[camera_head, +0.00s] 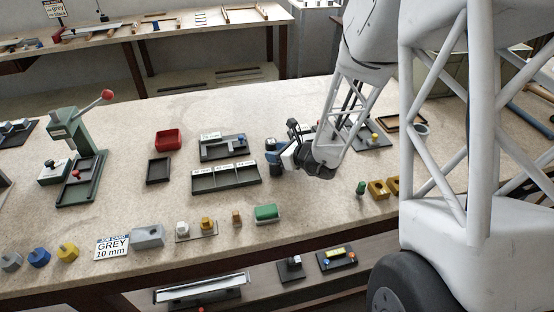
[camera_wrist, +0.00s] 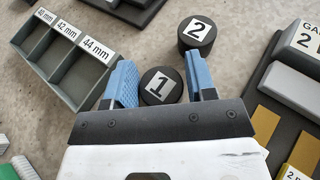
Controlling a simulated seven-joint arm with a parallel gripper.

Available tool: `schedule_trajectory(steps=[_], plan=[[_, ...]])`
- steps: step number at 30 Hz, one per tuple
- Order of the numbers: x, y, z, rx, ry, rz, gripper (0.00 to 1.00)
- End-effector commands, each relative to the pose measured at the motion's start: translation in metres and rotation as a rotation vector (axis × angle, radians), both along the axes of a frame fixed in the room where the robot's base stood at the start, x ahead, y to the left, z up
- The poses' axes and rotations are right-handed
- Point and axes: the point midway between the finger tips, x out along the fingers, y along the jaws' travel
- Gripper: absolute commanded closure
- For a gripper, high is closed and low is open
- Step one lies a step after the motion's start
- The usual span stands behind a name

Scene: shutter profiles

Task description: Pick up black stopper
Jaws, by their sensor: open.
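Two black round stoppers, with white labels 1 and 2, stand on the table in the wrist view. Stopper 1 (camera_wrist: 150,98) lies between the two blue fingers of my gripper (camera_wrist: 158,66), partly hidden by the gripper's body. I cannot tell whether either finger touches it. Stopper 2 (camera_wrist: 188,45) stands just beyond the fingertips, near the right finger. My gripper is open. In the head view my gripper (camera_head: 272,151) is low over the table, to the right of the labelled tray. The stoppers are not clearly seen there.
A three-compartment tray (camera_wrist: 25,42) marked 40, 42 and 44 mm lies left of the fingers. A dark gauge board (camera_wrist: 259,85) lies close on the right. In the head view a red bin (camera_head: 168,140) and a green press (camera_head: 72,140) stand farther left.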

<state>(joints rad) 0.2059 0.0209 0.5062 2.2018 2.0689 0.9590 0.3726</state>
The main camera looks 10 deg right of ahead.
Motion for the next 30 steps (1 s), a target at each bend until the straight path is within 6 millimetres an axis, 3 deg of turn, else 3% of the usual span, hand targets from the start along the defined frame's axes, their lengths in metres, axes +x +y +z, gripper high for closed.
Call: schedule_trajectory(steps=[1,2,7,20,30], plan=[[-0.013,0.005,-0.021,-0.001,0.04,0.007,0.24],[-0.013,0.005,-0.021,-0.001,0.04,0.007,0.54],[-0.013,0.004,-0.021,-0.002,0.04,0.006,0.77],[-0.013,0.003,-0.018,-0.001,0.039,0.004,0.78],[-0.012,0.003,0.009,0.0,0.035,0.003,0.77]])
